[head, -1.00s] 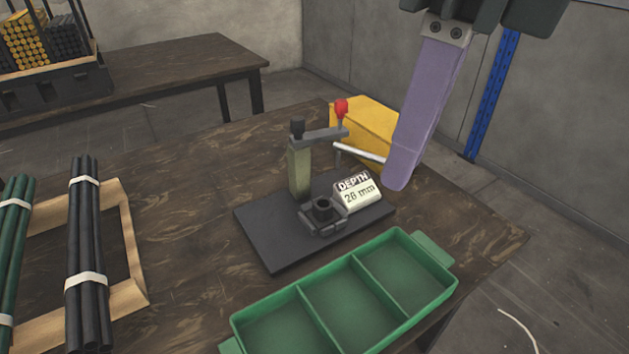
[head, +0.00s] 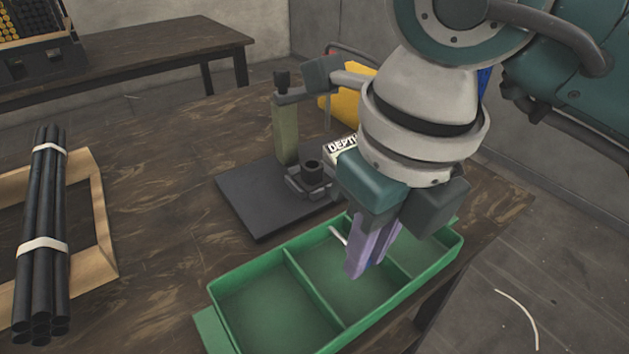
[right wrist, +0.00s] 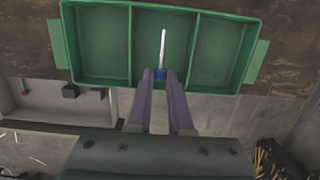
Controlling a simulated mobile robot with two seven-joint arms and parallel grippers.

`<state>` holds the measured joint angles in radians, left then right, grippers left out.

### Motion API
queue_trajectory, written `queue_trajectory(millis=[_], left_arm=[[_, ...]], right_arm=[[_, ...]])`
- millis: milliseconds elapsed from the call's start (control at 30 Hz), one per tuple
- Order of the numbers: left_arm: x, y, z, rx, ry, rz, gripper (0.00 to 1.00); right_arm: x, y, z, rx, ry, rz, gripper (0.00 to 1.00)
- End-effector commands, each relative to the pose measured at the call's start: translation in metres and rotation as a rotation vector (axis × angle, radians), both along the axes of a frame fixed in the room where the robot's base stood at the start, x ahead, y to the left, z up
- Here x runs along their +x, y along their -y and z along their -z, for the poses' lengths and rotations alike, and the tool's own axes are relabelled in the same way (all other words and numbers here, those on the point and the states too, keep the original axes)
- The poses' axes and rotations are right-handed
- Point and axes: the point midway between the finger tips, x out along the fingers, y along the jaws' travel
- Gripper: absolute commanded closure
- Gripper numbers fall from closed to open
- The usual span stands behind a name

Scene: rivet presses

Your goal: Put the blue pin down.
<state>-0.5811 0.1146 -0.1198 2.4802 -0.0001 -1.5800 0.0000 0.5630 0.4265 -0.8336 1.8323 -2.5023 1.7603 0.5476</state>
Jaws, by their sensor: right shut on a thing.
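My right gripper (head: 364,262) points down over the green tray (head: 262,338), its purple fingers above the middle compartment. In the right wrist view, its fingertips (right wrist: 160,77) are shut on the blue end of the blue pin (right wrist: 162,45). The pin's thin white shaft sticks out past the fingers, over the middle of the tray's three compartments. In the head view only a short piece of the white shaft (head: 339,236) shows; the fingers hide most of the rest. I cannot tell whether the pin touches the tray. My left gripper is not in view.
The rivet press (head: 285,130) stands on a dark base plate (head: 250,205) behind the tray, its DEPTH label partly hidden by my arm. The compartments appear empty.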

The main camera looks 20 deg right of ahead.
Motion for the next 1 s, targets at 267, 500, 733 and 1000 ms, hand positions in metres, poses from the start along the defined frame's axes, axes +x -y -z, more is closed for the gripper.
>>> queue_trajectory(millis=[267, 500, 733, 1000], left_arm=[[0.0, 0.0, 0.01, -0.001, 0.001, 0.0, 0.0], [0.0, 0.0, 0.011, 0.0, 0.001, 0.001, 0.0], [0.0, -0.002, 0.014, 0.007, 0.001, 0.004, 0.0], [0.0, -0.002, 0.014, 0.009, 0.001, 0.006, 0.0]], right_arm=[[-0.001, 0.0, 0.038, -0.001, -0.004, 0.001, 1.0], [0.0, 0.0, 0.047, -0.001, 0.0, -0.001, 1.0], [0.0, 0.0, 0.051, -0.001, 0.001, -0.001, 1.0], [0.0, 0.0, 0.05, 0.0, 0.0, 0.0, 0.54]])
